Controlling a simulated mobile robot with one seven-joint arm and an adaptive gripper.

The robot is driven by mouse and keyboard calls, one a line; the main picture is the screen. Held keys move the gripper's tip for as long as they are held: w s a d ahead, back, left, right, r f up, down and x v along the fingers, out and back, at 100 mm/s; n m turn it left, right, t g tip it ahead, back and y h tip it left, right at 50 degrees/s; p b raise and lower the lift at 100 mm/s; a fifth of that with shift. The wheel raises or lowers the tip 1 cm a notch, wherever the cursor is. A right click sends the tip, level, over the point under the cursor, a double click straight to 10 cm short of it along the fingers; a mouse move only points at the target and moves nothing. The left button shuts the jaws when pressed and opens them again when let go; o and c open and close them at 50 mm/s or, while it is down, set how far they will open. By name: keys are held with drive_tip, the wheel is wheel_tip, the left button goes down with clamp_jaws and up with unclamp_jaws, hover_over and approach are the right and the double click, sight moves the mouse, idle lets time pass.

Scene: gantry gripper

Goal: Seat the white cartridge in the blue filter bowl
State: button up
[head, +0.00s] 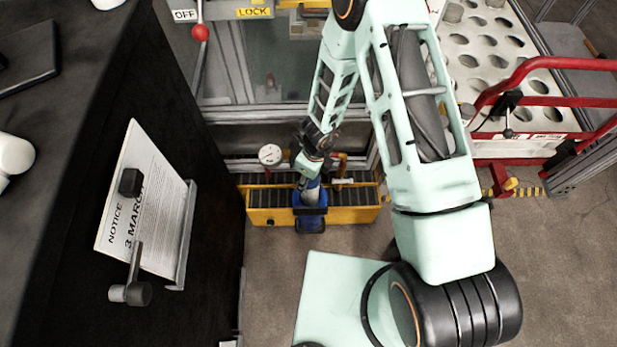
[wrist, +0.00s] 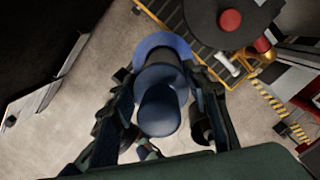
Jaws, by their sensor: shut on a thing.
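My gripper (wrist: 165,118) is shut on a cylinder that I take for the cartridge (wrist: 160,108); its near end looks blue-grey in shadow. Beyond it in the wrist view is the round blue rim of the filter bowl (wrist: 166,42), and the cartridge overlaps it in the picture. In the head view my gripper (head: 308,168) is just above the pale cartridge (head: 313,195), which stands over the blue bowl (head: 310,210) at the yellow roller bench. The cartridge's lower end is hidden, so I cannot tell how deep it sits.
The yellow roller bench (head: 262,215) stands in front of the glazed cabinet. A pressure gauge (head: 270,154) is left of my gripper. A black panel with a notice board (head: 140,205) is on the left. A red railing (head: 540,66) is on the right. Open floor lies in front.

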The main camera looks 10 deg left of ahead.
sight(309, 193)
drive_tip(key=shift+f+b, duration=4.7)
drive_tip(key=shift+f, duration=0.45)
drive_tip(key=o, duration=1.1)
drive_tip(key=shift+o, duration=0.2)
drive_tip(key=shift+r, duration=0.15)
drive_tip(key=r, duration=0.4)
drive_tip(key=d+r, duration=0.1)
drive_tip(key=r, duration=0.6)
drive_tip(key=shift+s+d+r, duration=0.15)
drive_tip(key=shift+s+r, duration=0.1)
drive_tip(key=shift+r, duration=0.1)
